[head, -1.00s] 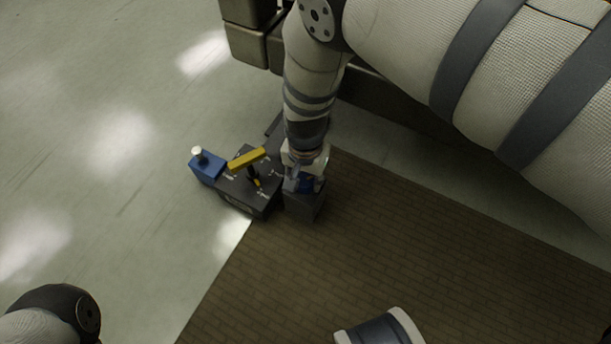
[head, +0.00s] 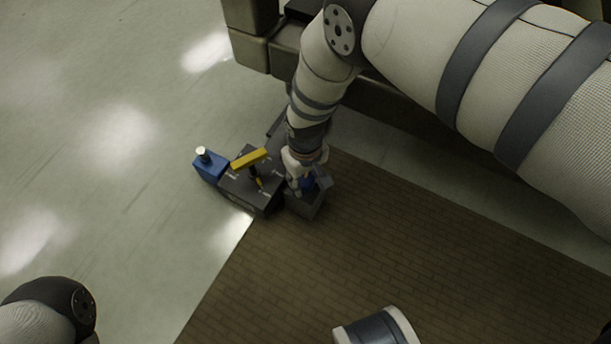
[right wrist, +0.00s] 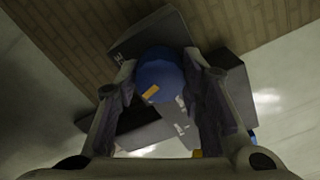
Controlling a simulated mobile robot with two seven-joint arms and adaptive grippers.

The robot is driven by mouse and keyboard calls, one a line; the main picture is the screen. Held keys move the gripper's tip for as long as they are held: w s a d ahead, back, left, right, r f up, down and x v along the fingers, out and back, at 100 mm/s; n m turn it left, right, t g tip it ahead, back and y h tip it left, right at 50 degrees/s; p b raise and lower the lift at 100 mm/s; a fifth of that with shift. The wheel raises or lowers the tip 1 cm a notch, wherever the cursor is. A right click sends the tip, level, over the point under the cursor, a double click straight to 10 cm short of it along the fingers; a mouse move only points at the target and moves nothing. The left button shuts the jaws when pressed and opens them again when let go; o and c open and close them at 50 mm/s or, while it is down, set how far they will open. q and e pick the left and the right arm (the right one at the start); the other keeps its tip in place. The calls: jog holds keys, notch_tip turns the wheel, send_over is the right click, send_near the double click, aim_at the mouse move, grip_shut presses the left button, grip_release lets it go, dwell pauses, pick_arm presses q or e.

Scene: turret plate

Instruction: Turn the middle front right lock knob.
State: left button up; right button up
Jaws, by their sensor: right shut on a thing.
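The lock knob (right wrist: 160,72) is a round blue knob with a small orange mark on its face. In the right wrist view it sits between the two fingers. My right gripper (head: 304,184) points down at it and is shut on it; in the head view the fingers hide much of the knob. The knob sits at a dark grey block (head: 303,207) on the right end of the dark turret unit. My left gripper is out of view; only part of the left arm shows at the lower left.
Beside the knob stands a dark box (head: 263,203) with a yellow bar handle (head: 249,159). A blue block (head: 208,170) with a white-topped peg (head: 203,152) is at its left. Brown brick-patterned flooring (head: 330,270) lies in front; pale floor (head: 110,200) is clear at left.

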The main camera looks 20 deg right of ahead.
aim_at(305, 179)
jog(key=n, duration=0.5)
jog(key=shift+n, duration=0.4)
dwell(0.4)
jog(key=o, duration=1.1)
jog(key=shift+o, duration=0.2)
notch_tip(305, 179, up, 12)
